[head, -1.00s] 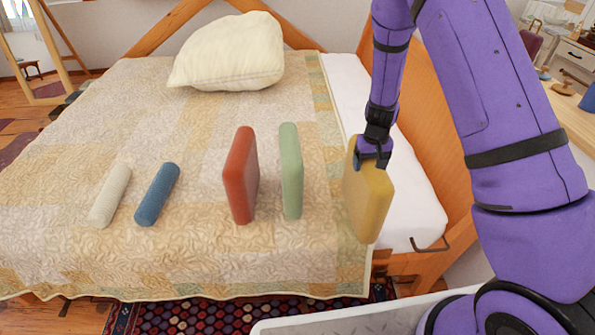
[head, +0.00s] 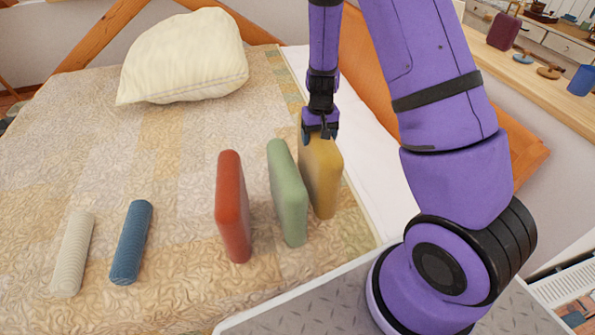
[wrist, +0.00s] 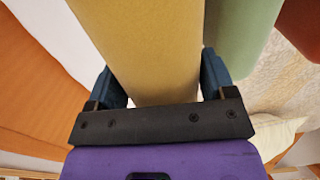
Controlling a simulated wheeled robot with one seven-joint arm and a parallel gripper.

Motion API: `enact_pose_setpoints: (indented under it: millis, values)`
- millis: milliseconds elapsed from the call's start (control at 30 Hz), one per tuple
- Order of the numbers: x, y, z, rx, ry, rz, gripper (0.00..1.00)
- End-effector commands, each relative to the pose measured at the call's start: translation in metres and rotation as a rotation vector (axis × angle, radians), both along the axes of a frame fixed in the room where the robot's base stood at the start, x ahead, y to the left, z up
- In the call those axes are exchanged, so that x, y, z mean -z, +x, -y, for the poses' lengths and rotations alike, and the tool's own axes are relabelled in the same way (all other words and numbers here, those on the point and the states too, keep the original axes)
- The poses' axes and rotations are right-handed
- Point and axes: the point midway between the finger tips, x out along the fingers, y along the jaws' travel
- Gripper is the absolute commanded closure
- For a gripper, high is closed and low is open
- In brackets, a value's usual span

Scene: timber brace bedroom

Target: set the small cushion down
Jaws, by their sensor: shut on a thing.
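The small yellow cushion (head: 321,180) stands upright at the right side of the quilted bed (head: 180,190), partly behind the green cushion (head: 287,195) in the head view. My gripper (head: 320,136) comes down from above and is shut on the yellow cushion's top edge. In the wrist view the yellow cushion (wrist: 145,50) lies between the two blue-grey fingers (wrist: 160,85). The green cushion (wrist: 242,35) is close beside it there. Whether the yellow cushion's lower edge touches the bed cannot be told.
A red cushion (head: 232,205) stands left of the green one. A blue bolster (head: 131,242) and a cream bolster (head: 74,252) lie farther left. A large cream pillow (head: 185,55) lies at the back. Bare quilt is free between pillow and cushions.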

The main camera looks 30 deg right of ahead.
Motion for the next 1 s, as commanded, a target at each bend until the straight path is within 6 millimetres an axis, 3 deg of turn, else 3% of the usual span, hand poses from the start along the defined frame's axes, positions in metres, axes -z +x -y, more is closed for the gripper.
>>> enact_pose_setpoints:
  millis: [200,467,667,1000]
  values:
    - [0.036,-0.001,0.0,0.001,0.0,-0.003,0.79]
    - [0.054,0.0,0.0,0.001,0.0,-0.002,0.79]
    - [0.079,0.0,0.0,0.001,0.0,-0.002,0.79]
    - [0.082,0.0,0.0,0.0,0.0,0.0,0.79]
